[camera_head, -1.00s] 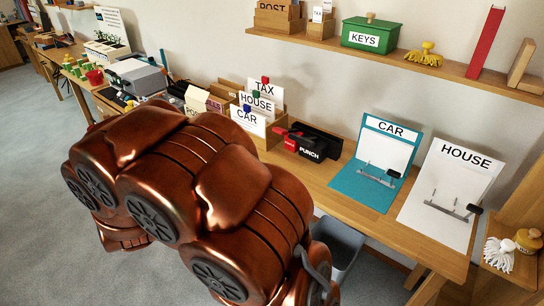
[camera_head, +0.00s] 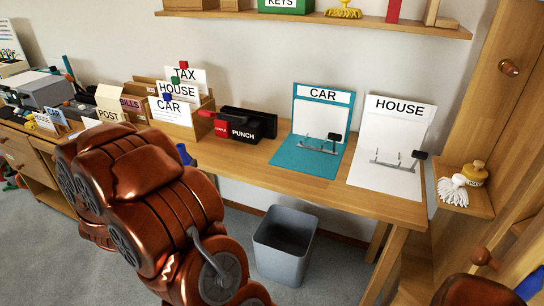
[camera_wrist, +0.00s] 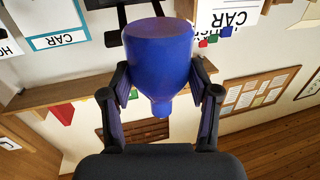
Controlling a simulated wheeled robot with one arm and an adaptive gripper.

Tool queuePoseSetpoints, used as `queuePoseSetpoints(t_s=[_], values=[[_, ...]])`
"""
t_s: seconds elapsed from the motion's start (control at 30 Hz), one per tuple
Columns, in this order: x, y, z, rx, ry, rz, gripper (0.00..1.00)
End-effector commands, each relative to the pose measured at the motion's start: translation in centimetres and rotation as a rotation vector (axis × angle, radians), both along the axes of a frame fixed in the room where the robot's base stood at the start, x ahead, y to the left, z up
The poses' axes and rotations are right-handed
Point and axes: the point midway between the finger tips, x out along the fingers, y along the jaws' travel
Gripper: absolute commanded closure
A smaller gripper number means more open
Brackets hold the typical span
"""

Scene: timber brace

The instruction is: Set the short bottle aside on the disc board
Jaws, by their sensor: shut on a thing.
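A blue bottle (camera_wrist: 160,60) fills the upper middle of the wrist view, its wide end up and its narrow neck down in that picture. My gripper (camera_wrist: 161,95) is shut on it, with one dark finger on either side. In the head view my copper arm hides the gripper and most of what it holds. A small blue patch (camera_head: 185,154) shows past the arm in front of the desk; it looks like part of the bottle. I cannot make out a disc board in either view.
The desk carries a card box (camera_head: 172,112), a black and red punch (camera_head: 245,128), a teal CAR board (camera_head: 308,163) and a white HOUSE board (camera_head: 385,178). A grey bin (camera_head: 283,262) stands below. A side shelf (camera_head: 478,205) holds a brush and a yellow pot.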

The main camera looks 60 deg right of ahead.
Motion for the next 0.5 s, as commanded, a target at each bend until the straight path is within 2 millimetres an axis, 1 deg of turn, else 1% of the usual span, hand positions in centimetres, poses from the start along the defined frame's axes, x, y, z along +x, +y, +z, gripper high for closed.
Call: queuePoseSetpoints(t_s=[0.03, 0.1, 0.2, 0.33, 0.43, 0.5], values=[[-1.4, -1.3, -1.9, 0.0, 0.004, -0.051, 0.82], [-3.1, -2.6, -3.0, -0.001, 0.008, -0.109, 0.82], [-5.0, -3.8, -4.0, -0.003, 0.014, -0.17, 0.82], [-6.2, -4.7, -4.5, -0.006, 0.018, -0.21, 0.82], [-6.4, -5.5, -4.6, -0.006, 0.019, -0.219, 0.82], [-6.4, -6.4, -4.5, -0.007, 0.02, -0.221, 0.82]])
